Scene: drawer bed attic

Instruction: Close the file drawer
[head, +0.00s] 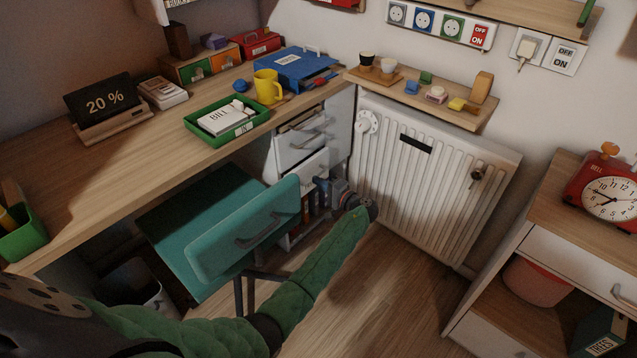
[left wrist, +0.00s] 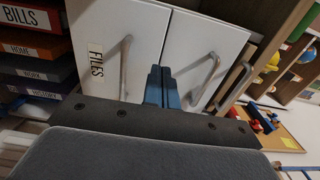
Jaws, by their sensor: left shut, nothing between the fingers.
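The drawer unit stands under the desk's right end. Its upper white drawer front (head: 291,153) has a grey handle, and darker contents show above its edge. A lower white front (head: 308,169) is partly hidden. In the left wrist view a white front labelled FILES (left wrist: 135,22) has a bar handle, beside another white front (left wrist: 205,38) with a handle. How far the file drawer stands out is hard to tell. My left gripper (head: 326,186) is low by the unit. Its blue fingers (left wrist: 163,84) are shut and empty, in front of the fronts between the two handles. My right gripper is not in view.
A teal chair (head: 205,225) stands left of my left arm. A white radiator (head: 435,170) is close on the right. Labelled binders (left wrist: 35,48) sit beside the FILES front. A green tray (head: 195,127) and yellow mug (head: 267,86) are on the desk. Floor right of my arm is clear.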

